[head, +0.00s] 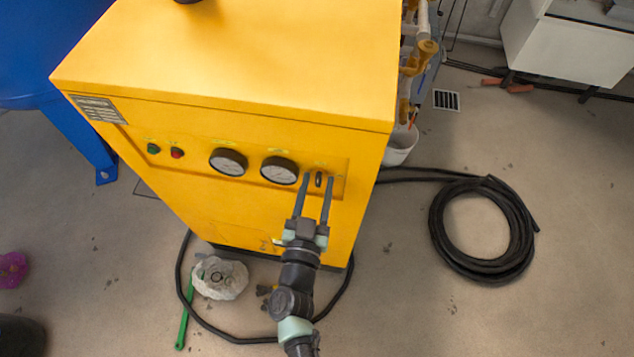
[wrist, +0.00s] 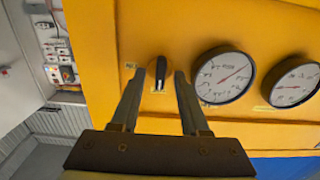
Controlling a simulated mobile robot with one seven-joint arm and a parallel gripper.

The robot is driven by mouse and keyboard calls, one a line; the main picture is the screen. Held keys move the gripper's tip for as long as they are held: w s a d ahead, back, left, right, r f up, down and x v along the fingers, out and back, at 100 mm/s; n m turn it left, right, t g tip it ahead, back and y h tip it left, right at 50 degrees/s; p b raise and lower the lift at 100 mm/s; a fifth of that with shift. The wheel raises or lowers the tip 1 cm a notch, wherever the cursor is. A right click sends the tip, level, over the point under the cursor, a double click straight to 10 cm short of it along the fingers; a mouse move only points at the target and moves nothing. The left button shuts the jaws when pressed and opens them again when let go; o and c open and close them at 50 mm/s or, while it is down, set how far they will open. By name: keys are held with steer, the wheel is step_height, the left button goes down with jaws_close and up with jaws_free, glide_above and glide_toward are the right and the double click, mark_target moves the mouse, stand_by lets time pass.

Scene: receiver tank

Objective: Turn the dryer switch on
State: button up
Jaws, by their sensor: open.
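The dryer (head: 230,60) is a big yellow cabinet with a recessed panel on its front. The dryer switch (head: 319,180) is a small dark knob at the right end of that panel, beside two round gauges. In the wrist view the black switch (wrist: 161,72) has a pale line on it and stands just beyond the fingertips, between them. My gripper (head: 319,178) is open, with one finger on each side of the switch. In the wrist view my gripper (wrist: 160,78) holds nothing. I cannot tell whether a finger touches the switch.
The gauges (head: 279,170) sit left of the switch, with a green button (head: 153,149) and a red button (head: 177,153) further left. A coiled black hose (head: 482,230) lies on the floor at right. A whitish lump (head: 219,279) and a green stick (head: 184,325) lie in front of the cabinet.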

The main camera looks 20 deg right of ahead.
steer(key=shift+w+d, duration=0.1)
steer(key=shift+w, duration=0.1)
jaws_close()
